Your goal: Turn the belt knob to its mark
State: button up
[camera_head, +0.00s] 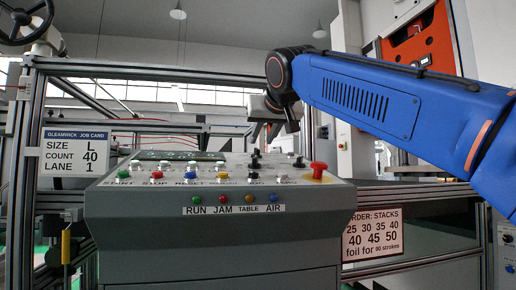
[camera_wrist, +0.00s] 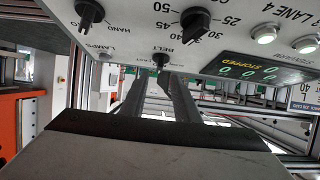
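The belt knob (camera_wrist: 160,61) is a small black knob at the lower edge of the control panel in the wrist view, beside the upside-down label BELT. Its pointer and its mark are too small to make out. My gripper (camera_wrist: 156,76) has its two dark fingers spread with a gap between them, the tips close to the knob. I cannot tell whether they touch it. In the head view my gripper (camera_head: 274,130) hangs over the back part of the console, and its fingers are hard to make out.
The grey console (camera_head: 215,235) carries several buttons and a red mushroom button (camera_head: 318,170). In the wrist view, a numbered selector knob (camera_wrist: 195,21), the HAND knob (camera_wrist: 90,12) and a green display reading STOPPED (camera_wrist: 248,68) lie near the belt knob.

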aim_at(257, 149)
jog(key=x, duration=0.6)
jog(key=shift+w+f, duration=0.1)
jog(key=shift+w, duration=0.2)
grip_shut()
